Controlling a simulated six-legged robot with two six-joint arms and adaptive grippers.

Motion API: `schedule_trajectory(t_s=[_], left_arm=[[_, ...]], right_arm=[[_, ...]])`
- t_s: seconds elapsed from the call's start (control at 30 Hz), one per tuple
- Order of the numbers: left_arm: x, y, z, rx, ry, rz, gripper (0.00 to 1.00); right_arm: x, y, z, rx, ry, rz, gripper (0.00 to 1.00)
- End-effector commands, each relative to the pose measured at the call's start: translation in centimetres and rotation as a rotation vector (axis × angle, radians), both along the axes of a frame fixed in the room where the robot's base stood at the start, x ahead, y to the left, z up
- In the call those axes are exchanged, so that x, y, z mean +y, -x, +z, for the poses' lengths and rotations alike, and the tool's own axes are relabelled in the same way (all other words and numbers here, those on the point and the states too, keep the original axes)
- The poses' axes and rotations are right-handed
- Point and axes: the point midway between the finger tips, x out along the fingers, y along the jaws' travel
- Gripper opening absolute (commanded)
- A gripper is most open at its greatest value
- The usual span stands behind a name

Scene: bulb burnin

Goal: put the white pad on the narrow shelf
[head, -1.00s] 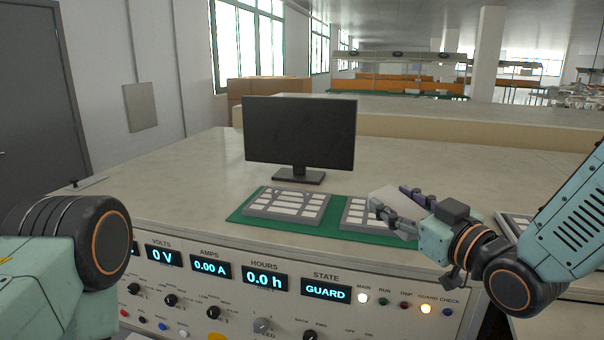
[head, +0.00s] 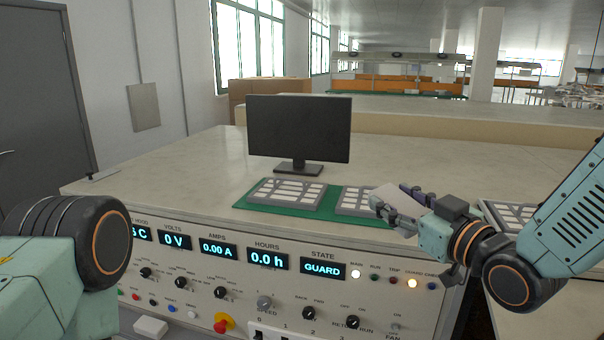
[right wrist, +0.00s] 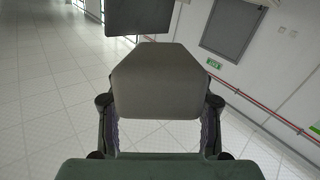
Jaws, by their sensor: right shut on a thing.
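My right gripper (head: 398,206) is shut on a pale, flat pad (head: 383,196), the white pad as far as I can tell. It holds it in front of the right grey tray, near the bench's front edge. In the right wrist view the pad (right wrist: 155,82) looks grey-beige, with cut corners, between the two fingers. Only part of my left arm shows at the left of the head view; its gripper is out of frame. I cannot tell which surface is the narrow shelf. A small white block (head: 150,327) juts out low on the panel's front.
Grey trays, left (head: 286,194) and right (head: 352,201), lie on a green mat (head: 262,211). A black monitor (head: 298,130) stands behind them. The control panel (head: 200,270) has displays, knobs and a red button (head: 223,323).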

Motion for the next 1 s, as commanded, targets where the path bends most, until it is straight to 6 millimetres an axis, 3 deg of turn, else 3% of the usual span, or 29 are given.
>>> schedule_trajectory(t_s=[0.03, 0.2, 0.37, 0.67, 1.0], left_arm=[[0.0, 0.0, 0.0, 0.0, 0.0, 0.0, 0.4], [0.0, 0.0, -0.1, 0.0, 0.0, 0.0, 0.4], [0.0, 0.0, -1.4, -0.001, 0.0, 0.0, 0.4], [0.0, 0.0, -5.4, 0.0, 0.0, 0.0, 0.4], [0.0, 0.0, -10.9, 0.0, 0.0, 0.0, 0.4]], right_arm=[[-0.5, -0.3, 1.4, -0.013, -0.001, -0.023, 0.18], [-2.6, -0.8, 3.6, -0.011, 0.0, -0.125, 0.18], [-4.2, -0.7, 2.2, -0.004, 0.002, -0.222, 0.18], [-5.9, 0.6, -5.6, 0.002, 0.007, -0.38, 0.18], [-5.8, 3.9, -18.0, 0.001, 0.011, -0.493, 0.18]])
